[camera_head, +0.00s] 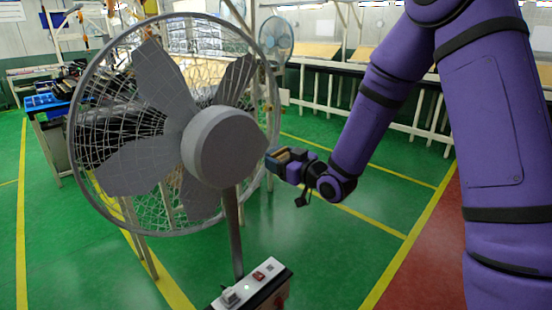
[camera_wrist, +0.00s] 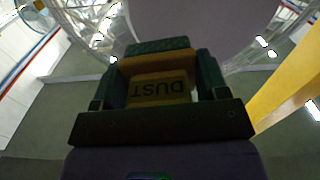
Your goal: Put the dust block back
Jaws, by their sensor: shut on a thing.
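The dust block (camera_wrist: 160,88) is a tan-yellow block with the word DUST on it, upside down in the wrist view. My gripper (camera_wrist: 160,80) is shut on it, with one dark green finger on each side. In the head view my gripper (camera_head: 279,157) is in front of the right part of the large grey fan, close to its hub. A small tan part of the dust block (camera_head: 284,155) shows there between the fingers. The head view does not show whether the block touches the fan.
The grey fan (camera_head: 222,148) with a round wire guard fills the left middle. A control box (camera_head: 252,287) with a red switch stands below it. A table with a blue tray (camera_head: 45,103) is at the far left. Green floor (camera_head: 330,255) is clear to the right.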

